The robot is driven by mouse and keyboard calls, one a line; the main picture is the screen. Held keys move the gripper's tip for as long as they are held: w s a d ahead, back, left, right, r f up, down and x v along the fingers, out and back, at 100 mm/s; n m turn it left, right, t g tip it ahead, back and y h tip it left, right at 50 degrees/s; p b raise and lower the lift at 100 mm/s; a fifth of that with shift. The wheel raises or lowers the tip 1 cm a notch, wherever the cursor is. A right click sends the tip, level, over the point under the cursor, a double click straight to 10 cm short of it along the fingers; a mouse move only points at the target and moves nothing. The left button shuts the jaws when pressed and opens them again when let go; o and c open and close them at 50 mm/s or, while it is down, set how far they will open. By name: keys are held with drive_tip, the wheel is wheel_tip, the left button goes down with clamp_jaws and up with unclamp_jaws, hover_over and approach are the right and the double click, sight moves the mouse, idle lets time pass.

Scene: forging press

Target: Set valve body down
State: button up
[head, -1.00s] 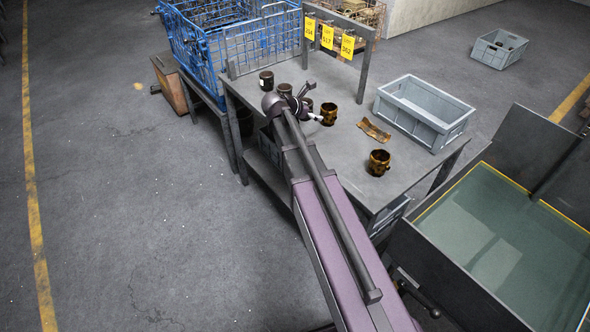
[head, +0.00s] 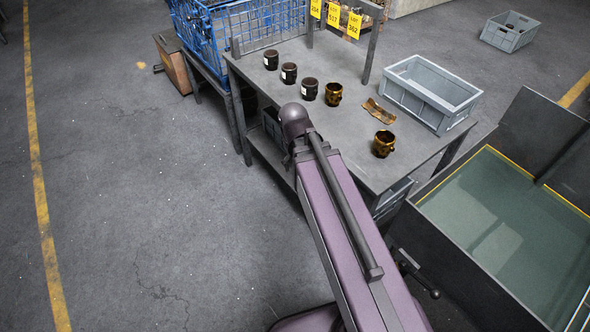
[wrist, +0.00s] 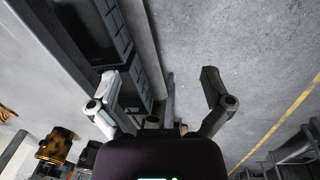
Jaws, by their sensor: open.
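A bronze-brown valve body (head: 333,94) stands upright on the grey table (head: 352,140), beside a row of three dark, white-labelled cylindrical bodies (head: 310,89). A second bronze valve body (head: 383,144) stands nearer the table's front right. The wrist view shows a bronze body (wrist: 57,145) at lower left; I cannot tell which of the two it is. My gripper (wrist: 160,88) has its two fingers spread wide with nothing between them, off the table's edge over the floor. In the head view my own arm hides it.
A curved bronze piece (head: 379,110) and a grey crate (head: 431,92) are on the table. A blue wire cage (head: 215,50) stands behind left, a tank of greenish liquid (head: 500,235) at right. Dark bins (wrist: 95,35) sit left of my fingers in the wrist view. Floor at left is clear.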

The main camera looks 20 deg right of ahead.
drive_tip(key=s+a+m+y, duration=0.1)
drive_tip(key=s+a+m, duration=0.1)
drive_tip(key=shift+s, duration=0.3)
